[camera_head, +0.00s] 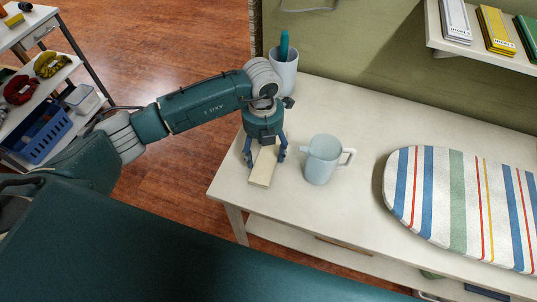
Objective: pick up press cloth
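A cream, flat, folded piece that looks like the press cloth (263,171) lies near the left end of the white table (325,225). My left gripper (265,156) points down over its far part, with one finger on each side of it. The fingers are spread and I see no clear grip on the cloth. The far end of the cloth is hidden under the gripper. My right gripper is not in view.
A pale blue jug (322,160) stands close to the right of the gripper. A grey cup (284,70) with a teal handle in it stands behind. A striped ironing board (457,205) covers the right side. A shelf (480,50) holds several boxes. A cart (40,85) is at left.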

